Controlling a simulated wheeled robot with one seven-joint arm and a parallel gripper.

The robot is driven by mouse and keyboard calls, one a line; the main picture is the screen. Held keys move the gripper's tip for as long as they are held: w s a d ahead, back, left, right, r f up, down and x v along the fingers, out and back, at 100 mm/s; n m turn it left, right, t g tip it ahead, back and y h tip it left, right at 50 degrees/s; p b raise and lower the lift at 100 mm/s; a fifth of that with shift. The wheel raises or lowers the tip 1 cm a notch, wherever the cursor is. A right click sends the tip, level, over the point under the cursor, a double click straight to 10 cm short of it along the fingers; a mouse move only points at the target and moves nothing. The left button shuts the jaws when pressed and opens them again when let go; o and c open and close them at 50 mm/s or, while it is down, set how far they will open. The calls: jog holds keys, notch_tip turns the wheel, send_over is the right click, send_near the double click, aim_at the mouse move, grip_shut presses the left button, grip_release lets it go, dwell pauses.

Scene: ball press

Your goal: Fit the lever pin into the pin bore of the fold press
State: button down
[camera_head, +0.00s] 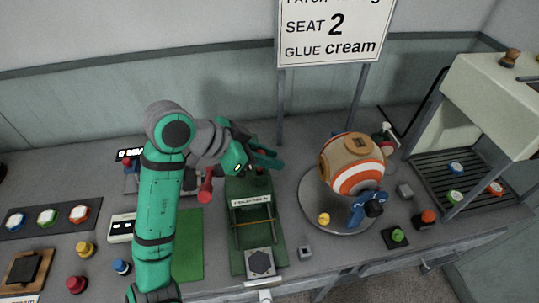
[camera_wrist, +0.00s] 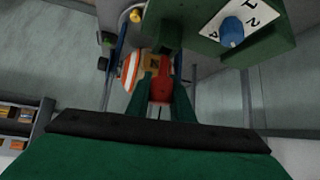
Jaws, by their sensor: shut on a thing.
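My gripper (camera_head: 266,158) is over the back end of the green fold press (camera_head: 240,262), which has a label plate and thin rods across its frame. In the wrist view my gripper's dark green fingers (camera_wrist: 165,98) are shut on a red piece (camera_wrist: 161,88), which I take to be the lever pin. A thin dark line shows below the red piece between the fingers. In the head view the held piece is mostly hidden by the fingers, with a dark red bit below them. I cannot make out the pin bore, nor whether the pin touches the press.
Right of the press, an orange, white and tan ball (camera_head: 352,165) sits on a round grey plate (camera_head: 315,213) with a blue clamp (camera_head: 367,207). A red-knobbed handle (camera_head: 205,188) stands left, beside a green mat (camera_head: 188,250). A sign (camera_head: 333,30) stands behind. Small coloured knobs lie around.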

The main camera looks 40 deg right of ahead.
jog(key=shift+f, duration=1.9)
jog(key=c, duration=1.5)
grip_release()
jog(key=v, duration=1)
jog(key=shift+a+r, duration=0.25)
jog(key=shift+a, duration=0.05)
